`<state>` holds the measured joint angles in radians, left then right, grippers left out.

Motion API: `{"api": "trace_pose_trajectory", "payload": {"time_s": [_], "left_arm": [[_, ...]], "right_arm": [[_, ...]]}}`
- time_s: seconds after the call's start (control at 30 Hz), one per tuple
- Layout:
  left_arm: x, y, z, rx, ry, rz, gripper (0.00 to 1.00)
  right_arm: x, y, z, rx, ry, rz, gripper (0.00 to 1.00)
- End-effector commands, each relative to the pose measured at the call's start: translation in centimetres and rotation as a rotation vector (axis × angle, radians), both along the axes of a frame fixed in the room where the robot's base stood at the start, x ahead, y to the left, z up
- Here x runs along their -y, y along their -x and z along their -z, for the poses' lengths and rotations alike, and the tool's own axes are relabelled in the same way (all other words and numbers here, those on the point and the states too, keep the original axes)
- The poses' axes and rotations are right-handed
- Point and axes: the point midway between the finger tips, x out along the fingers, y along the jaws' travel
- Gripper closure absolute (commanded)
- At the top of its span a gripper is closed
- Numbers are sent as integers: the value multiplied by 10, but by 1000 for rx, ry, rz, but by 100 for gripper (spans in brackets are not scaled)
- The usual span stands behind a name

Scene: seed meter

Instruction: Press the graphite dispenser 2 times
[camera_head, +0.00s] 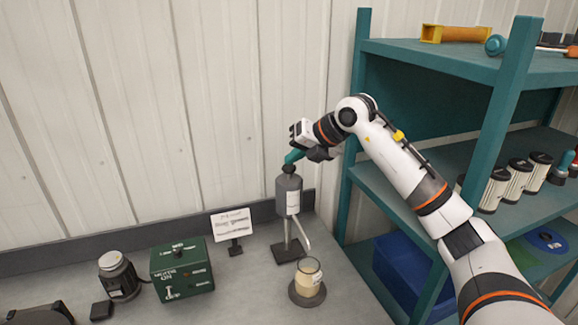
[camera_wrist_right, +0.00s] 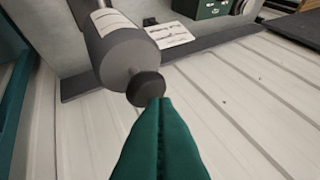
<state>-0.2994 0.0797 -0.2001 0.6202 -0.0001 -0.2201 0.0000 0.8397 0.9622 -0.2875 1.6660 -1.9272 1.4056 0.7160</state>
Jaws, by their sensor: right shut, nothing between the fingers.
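The graphite dispenser (camera_head: 288,195) is a grey cylinder with a white label on a stand with a dark base, and a pale spout points down at its right. Its dark top knob (camera_wrist_right: 145,88) shows in the right wrist view. My right gripper (camera_head: 292,158) has teal fingers, shut and empty, with the tips at the knob on top of the dispenser. In the right wrist view the closed fingertips (camera_wrist_right: 160,102) overlap the knob's edge; I cannot tell whether they touch it. A glass jar (camera_head: 308,277) with pale contents stands on a round dark plate below the spout. My left gripper is not in view.
A small sign (camera_head: 233,225) stands left of the dispenser. A green box (camera_head: 182,268) and a dark motor-like device (camera_head: 118,274) stand further left. A teal shelf (camera_head: 352,150) with filters and a blue bin (camera_head: 402,275) stands at right. A corrugated wall is behind.

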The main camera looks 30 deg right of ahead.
Motion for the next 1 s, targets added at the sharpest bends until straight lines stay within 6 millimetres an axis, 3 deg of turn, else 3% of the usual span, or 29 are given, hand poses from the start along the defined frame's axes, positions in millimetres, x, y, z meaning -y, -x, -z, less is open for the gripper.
{"api": "trace_pose_trajectory", "payload": {"time_s": [1.0], "left_arm": [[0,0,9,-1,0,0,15]], "right_arm": [[-1,0,15,-7,1,-2,100]]}}
